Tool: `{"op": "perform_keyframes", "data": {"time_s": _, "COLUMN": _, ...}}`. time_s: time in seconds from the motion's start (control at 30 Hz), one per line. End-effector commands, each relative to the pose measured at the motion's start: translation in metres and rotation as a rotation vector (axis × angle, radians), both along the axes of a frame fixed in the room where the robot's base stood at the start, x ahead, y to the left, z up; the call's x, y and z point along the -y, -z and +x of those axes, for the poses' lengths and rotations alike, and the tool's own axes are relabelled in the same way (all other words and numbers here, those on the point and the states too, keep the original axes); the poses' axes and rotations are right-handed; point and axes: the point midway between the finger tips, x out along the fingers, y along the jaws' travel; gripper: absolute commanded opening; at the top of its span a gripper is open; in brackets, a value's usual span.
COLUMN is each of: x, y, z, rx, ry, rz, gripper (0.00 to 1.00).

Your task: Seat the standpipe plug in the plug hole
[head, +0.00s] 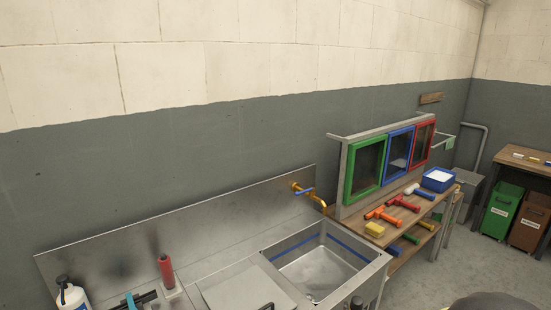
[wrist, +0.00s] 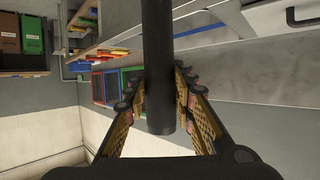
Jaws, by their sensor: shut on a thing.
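In the wrist view, my gripper (wrist: 160,74) has its yellow-padded fingers on both sides of a dark, smooth cylinder, which appears to be the standpipe plug (wrist: 158,40). The gripper is shut on it. One round end of the plug shows between the fingers; the other runs out of the picture at the top. In the head view, the steel sink basin (head: 318,268) is at the lower middle. A small round fitting (head: 312,298) shows on its floor at the near side; I cannot tell whether it is the plug hole. My gripper is not clearly visible in the head view.
A brass tap (head: 318,200) with a blue lever juts out over the basin. A wooden bench (head: 400,222) with colored tools stands to the right.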

Motion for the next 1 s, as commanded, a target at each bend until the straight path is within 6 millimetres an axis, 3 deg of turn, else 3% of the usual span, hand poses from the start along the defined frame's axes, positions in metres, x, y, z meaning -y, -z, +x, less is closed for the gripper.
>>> {"op": "perform_keyframes", "data": {"time_s": 0.03, "x": -0.015, "y": 0.017, "z": -0.002, "rx": -0.003, "ry": -0.023, "rz": 0.000, "gripper": 0.00}}
{"op": "perform_keyframes", "data": {"time_s": 0.1, "x": -0.029, "y": 0.030, "z": -0.005, "rx": 0.000, "ry": -0.047, "rz": -0.001, "gripper": 0.00}}
{"op": "perform_keyframes", "data": {"time_s": 0.3, "x": -0.053, "y": 0.042, "z": -0.008, "rx": 0.005, "ry": -0.090, "rz": 0.000, "gripper": 0.00}}
{"op": "perform_keyframes", "data": {"time_s": 0.63, "x": -0.055, "y": 0.046, "z": -0.010, "rx": 0.002, "ry": -0.094, "rz": 0.000, "gripper": 0.00}}
{"op": "perform_keyframes", "data": {"time_s": 1.0, "x": -0.055, "y": 0.096, "z": -0.048, "rx": -0.002, "ry": -0.094, "rz": 0.001, "gripper": 0.00}}
